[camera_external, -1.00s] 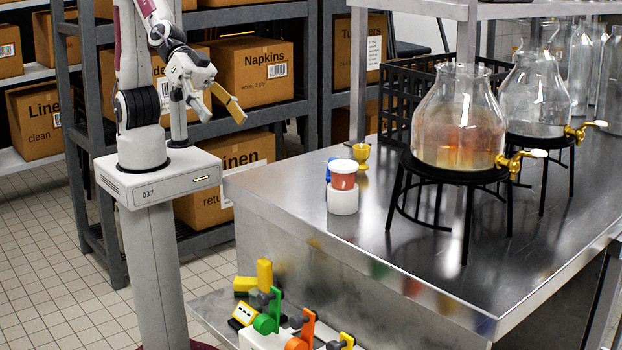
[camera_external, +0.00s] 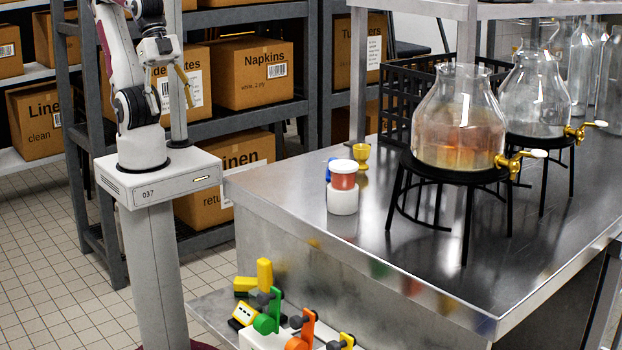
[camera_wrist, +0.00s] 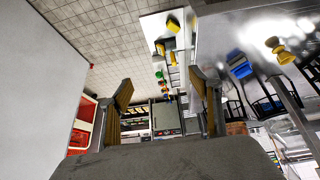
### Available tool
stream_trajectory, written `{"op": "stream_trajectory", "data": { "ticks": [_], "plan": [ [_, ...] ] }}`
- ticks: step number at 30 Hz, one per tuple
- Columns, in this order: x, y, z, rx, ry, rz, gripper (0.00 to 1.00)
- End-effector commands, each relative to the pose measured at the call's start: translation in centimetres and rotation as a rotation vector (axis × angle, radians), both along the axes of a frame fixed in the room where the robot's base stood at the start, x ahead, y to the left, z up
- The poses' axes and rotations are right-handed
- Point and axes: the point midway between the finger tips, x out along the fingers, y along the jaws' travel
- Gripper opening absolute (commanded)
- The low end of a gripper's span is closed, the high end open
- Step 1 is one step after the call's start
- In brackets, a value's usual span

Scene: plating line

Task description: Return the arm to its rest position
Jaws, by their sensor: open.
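My gripper (camera_external: 168,84) is up beside my column, at the left of the external view, in front of the shelf boxes. Its two tan-padded fingers point down and stand apart, with nothing between them. In the wrist view my gripper (camera_wrist: 160,108) also shows open and empty, with the floor and low shelf far beyond it. My arm is folded back above its pedestal.
Shelves with cardboard boxes (camera_external: 254,75) stand behind my arm. Coloured valves (camera_external: 268,315) sit low in front.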

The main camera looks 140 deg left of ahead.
Motion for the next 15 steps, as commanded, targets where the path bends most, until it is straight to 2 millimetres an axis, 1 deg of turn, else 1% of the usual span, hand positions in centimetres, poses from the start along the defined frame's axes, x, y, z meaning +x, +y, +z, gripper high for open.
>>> {"op": "stream_trajectory", "data": {
  "ticks": [1,4,15],
  "plan": [
    [-0.64,0.34,-0.10,0.011,0.010,0.005,0.63],
    [-1.37,0.74,-0.28,0.024,0.026,0.011,0.63],
    [-1.49,0.81,-0.32,0.027,0.029,0.012,0.63]
  ]
}}
